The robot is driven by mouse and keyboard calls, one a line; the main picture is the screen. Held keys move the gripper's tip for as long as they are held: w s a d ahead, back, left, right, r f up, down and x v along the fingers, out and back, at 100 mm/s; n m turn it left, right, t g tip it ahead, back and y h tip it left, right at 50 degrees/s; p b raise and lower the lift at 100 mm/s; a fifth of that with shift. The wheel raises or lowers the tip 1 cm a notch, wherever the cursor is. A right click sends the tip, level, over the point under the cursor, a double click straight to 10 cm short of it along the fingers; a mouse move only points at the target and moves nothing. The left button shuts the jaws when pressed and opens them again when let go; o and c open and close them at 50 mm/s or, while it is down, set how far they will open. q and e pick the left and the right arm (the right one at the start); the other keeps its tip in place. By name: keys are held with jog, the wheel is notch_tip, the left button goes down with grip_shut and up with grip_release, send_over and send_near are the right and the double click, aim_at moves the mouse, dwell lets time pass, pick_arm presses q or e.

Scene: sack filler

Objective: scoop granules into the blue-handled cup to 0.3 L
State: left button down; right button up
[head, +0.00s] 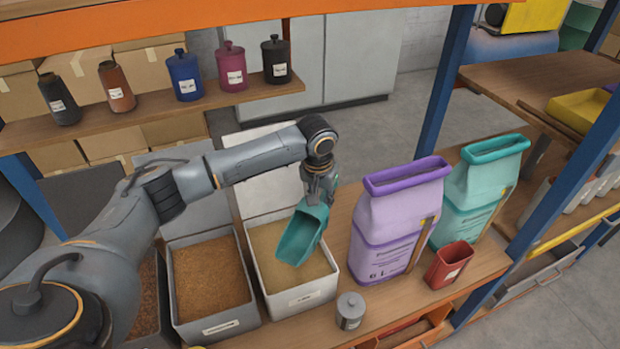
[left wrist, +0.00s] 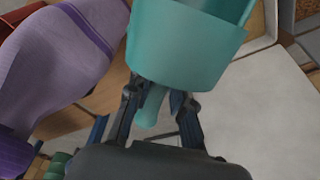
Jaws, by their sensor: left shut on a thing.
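My left gripper (head: 318,190) is shut on the handle of a teal scoop (head: 302,236). The scoop tilts with its open end down, over the white bin (head: 304,298) of pale tan granules (head: 262,240). I cannot tell whether its lip touches them. I see no granules in the visible part of the scoop. In the left wrist view the scoop (left wrist: 185,45) fills the top centre, with its handle between the fingers of the left gripper (left wrist: 155,105). I cannot make out a blue-handled cup in either view. My right gripper is not in view.
A grey bin (head: 216,326) of brown granules stands left of the white bin. A purple sack (head: 395,225), a teal sack (head: 470,190), a red cup (head: 449,265) and a small grey canister (head: 350,311) stand to the right. Several bottles line the shelf (head: 225,97) behind.

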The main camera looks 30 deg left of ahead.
pick_arm(q)
jog(key=w+a+f+p, duration=0.2)
jog(key=w+a+f, duration=0.1)
jog(key=a, duration=0.3)
jog(key=s+f+t+b, duration=0.3)
jog(key=s+f+b, duration=0.2)
jog(key=f+b, duration=0.75)
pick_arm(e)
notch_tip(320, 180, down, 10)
pick_arm(q)
jog(key=w+r+g+p, duration=0.4)
jog(key=r+p, duration=0.3)
jog(key=r, duration=0.2)
jog(key=shift+w+a+r+g, duration=0.25)
jog(key=shift+a+r+g, duration=0.1)
jog(key=shift+a+g, duration=0.1)
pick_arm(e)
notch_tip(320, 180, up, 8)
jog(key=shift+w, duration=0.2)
pick_arm(q)
jog(key=shift+d, duration=0.1)
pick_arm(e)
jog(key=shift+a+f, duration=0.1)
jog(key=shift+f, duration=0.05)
